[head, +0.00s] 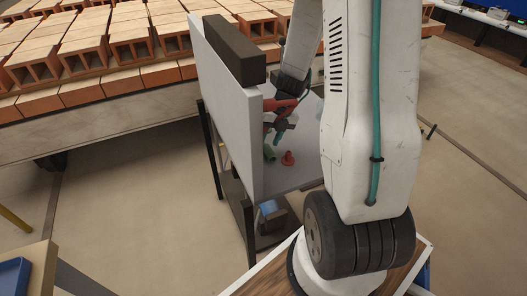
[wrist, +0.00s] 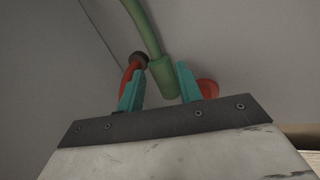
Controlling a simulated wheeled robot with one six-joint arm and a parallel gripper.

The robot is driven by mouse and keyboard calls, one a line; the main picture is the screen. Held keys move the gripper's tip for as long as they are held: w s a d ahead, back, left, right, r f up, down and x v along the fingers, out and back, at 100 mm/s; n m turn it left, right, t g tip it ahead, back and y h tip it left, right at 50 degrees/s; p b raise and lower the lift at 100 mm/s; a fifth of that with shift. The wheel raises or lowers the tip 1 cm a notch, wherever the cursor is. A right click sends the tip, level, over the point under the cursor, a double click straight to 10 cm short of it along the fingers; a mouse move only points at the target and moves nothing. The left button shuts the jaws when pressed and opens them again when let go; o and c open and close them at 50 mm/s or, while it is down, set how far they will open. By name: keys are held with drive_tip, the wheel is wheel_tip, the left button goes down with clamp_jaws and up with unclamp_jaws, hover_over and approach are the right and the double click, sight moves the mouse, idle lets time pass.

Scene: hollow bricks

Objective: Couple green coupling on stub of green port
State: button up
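A green cylindrical piece, seemingly the green coupling (wrist: 163,76), sits at the end of a green hose (wrist: 143,25) in the wrist view. My gripper (wrist: 160,78) has its two teal fingers apart, one on each side of this piece in the picture. A gap shows beside the right finger, and I cannot tell whether the piece is between the tips or beyond them. In the head view my gripper (head: 281,127) is above a green piece (head: 269,153) near the upright grey panel (head: 232,105). I cannot make out the green port's stub separately.
A red flanged piece (head: 288,158) stands close by on the grey surface and shows in the wrist view (wrist: 207,90). A red part with a dark end (wrist: 132,68) is left of the fingers. Bricks (head: 85,55) fill the back left.

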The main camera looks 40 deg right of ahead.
drive_tip(key=x, duration=0.2)
drive_tip(key=shift+a+f, duration=0.1)
drive_tip(key=shift+f, duration=0.15)
clamp_jaws()
